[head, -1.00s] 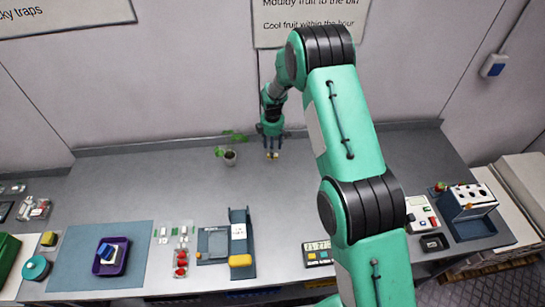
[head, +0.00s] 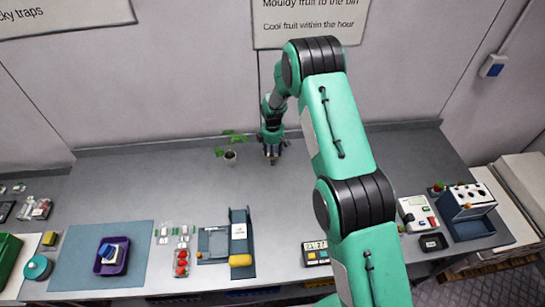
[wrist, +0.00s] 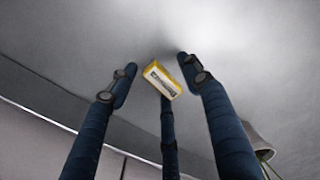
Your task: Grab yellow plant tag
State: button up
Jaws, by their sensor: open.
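The yellow plant tag (wrist: 162,82) shows in the wrist view as a small yellow-edged piece with a pale lettered face, lying on the grey bench. In the head view it is hidden behind my gripper (head: 272,157), which points down close to the bench. In the wrist view the dark blue fingers of my gripper (wrist: 155,74) are spread around the tag, one on each side and one behind its lower edge. My gripper is open. I cannot tell whether any finger touches the tag.
A potted seedling (head: 230,157) stands just left of my gripper; its pot (wrist: 258,140) shows at the wrist view's right edge. A blue mat (head: 75,270) with a purple tray (head: 98,268), a blue-grey device (head: 240,225) and a scale (head: 313,255) line the front. The bench's back middle is otherwise clear.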

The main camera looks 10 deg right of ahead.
jog(key=c, duration=0.9)
jog(key=shift+r, duration=0.1)
jog(key=shift+r, duration=0.6)
jog(key=shift+s+r+b, duration=0.2)
jog(key=shift+r, duration=0.35)
jog(key=shift+s+r+b, duration=0.15)
jog(key=shift+s+r, duration=0.05)
jog(key=shift+r, duration=0.35)
jog(key=s, duration=0.5)
jog(key=s+d+r+b, duration=0.1)
jog(key=s, duration=0.4)
jog(key=s+d, duration=0.1)
jog(key=s, duration=0.4)
jog(key=shift+r, duration=0.2)
